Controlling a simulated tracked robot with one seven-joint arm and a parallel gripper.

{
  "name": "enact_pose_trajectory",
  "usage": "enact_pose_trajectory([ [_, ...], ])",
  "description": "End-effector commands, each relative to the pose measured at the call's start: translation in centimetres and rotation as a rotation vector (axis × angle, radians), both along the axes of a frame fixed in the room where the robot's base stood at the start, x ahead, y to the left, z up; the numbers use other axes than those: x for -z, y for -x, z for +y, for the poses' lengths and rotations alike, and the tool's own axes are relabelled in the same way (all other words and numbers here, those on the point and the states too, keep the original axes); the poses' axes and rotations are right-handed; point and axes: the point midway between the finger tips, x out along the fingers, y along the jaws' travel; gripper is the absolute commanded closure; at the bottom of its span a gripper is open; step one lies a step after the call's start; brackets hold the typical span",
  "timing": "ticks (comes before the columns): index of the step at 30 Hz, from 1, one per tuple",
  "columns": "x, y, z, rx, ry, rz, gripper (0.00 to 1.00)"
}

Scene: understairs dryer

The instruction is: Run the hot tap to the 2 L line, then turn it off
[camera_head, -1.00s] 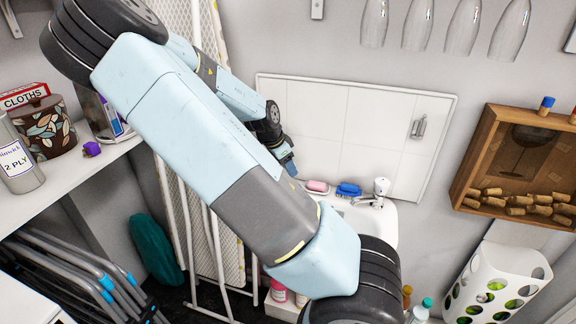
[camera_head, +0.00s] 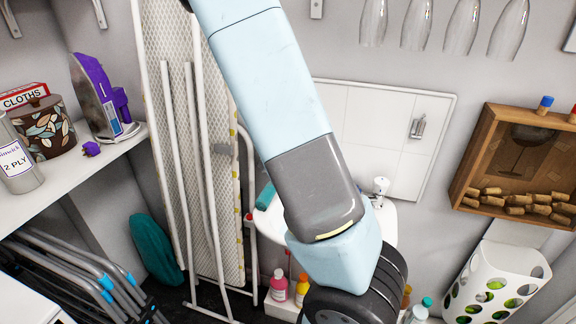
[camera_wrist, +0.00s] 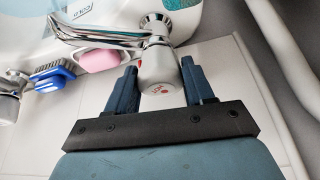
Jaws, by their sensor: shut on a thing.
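The hot tap (camera_wrist: 158,72) is in the wrist view, with a white-and-chrome head and a small red mark on its end. My gripper (camera_wrist: 160,88) is shut on this head, one dark blue finger on each side. The tap's chrome spout (camera_wrist: 95,32) reaches to the left over the white basin. I cannot tell whether water runs. A teal surface shows at the top edge, cut off. No 2 L line can be made out. In the head view my arm hides the hot tap and most of the basin (camera_head: 268,224).
A pink soap (camera_wrist: 98,60) and a blue brush (camera_wrist: 52,76) lie beside the spout. Another tap (camera_head: 380,187) stands at the basin's right. An ironing board (camera_head: 190,120) leans left of the basin. Bottles (camera_head: 279,287) stand below.

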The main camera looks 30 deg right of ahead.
Motion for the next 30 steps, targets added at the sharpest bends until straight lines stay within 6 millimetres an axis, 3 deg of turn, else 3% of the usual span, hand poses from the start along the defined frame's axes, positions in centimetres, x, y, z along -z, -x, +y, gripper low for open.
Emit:
enact_pose_trajectory([
  [22,-0.01,-0.09,0.17,-0.075,-0.001,-0.001,0.78],
  [23,-0.01,-0.09,0.17,-0.075,-0.001,-0.001,0.47],
  [26,0.00,-0.07,0.14,-0.074,0.000,-0.001,0.38],
  [30,0.02,-0.02,0.07,-0.073,-0.001,0.000,0.38],
])
